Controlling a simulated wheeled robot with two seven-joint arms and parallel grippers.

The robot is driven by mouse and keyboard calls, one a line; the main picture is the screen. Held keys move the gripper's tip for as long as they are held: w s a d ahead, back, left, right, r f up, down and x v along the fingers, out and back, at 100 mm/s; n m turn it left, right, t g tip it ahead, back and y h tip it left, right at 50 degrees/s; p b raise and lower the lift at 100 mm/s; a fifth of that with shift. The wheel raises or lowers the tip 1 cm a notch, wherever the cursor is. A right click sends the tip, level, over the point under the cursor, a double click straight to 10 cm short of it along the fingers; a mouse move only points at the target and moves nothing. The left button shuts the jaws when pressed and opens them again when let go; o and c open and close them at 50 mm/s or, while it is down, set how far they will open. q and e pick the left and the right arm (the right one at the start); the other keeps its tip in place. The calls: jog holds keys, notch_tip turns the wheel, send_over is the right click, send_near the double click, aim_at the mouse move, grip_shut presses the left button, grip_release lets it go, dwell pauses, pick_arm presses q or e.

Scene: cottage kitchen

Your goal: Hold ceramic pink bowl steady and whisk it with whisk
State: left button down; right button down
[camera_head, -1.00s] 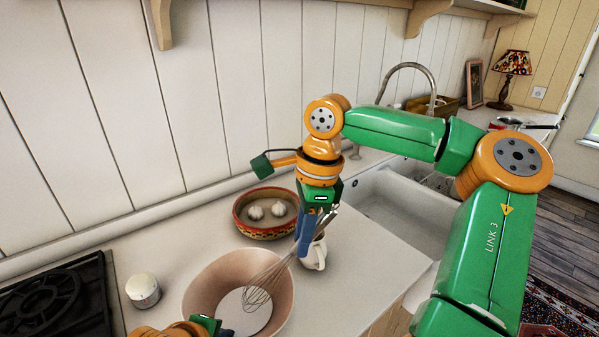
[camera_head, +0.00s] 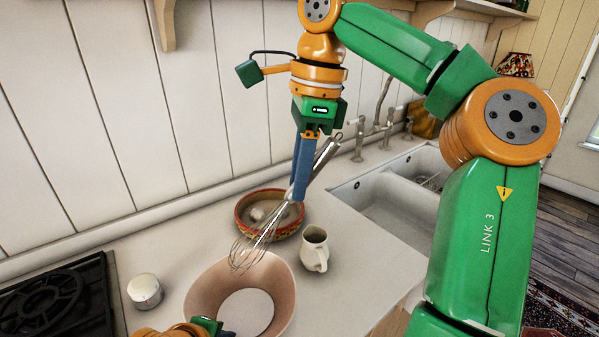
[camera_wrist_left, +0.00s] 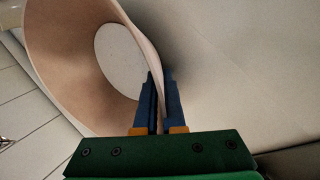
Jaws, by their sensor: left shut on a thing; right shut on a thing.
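The pink bowl (camera_head: 207,290) stands on the counter at the lower middle of the head view. My left gripper (camera_head: 222,333) is shut on its near rim, and the left wrist view shows the bowl wall (camera_wrist_left: 75,85) between the blue fingers (camera_wrist_left: 158,95). The whisk (camera_head: 262,232) is tilted, its wires pointing down and left. My right gripper (camera_head: 302,190) is shut on the whisk's handle and holds it up. The wire end appears above the bowl's far rim in the head view; its exact height is hard to tell.
A patterned bowl (camera_head: 243,222) with pale garlic-like bulbs stands behind the whisk. A cream jug (camera_head: 314,254) stands right of the pink bowl. A small white jar (camera_head: 145,291) and a black stove (camera_head: 60,305) are at the left. A white sink (camera_head: 385,205) is at the right.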

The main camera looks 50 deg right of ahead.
pick_arm(q)
jog(key=c, duration=0.9)
grip_release()
pick_arm(e)
jog(key=shift+d, duration=0.1)
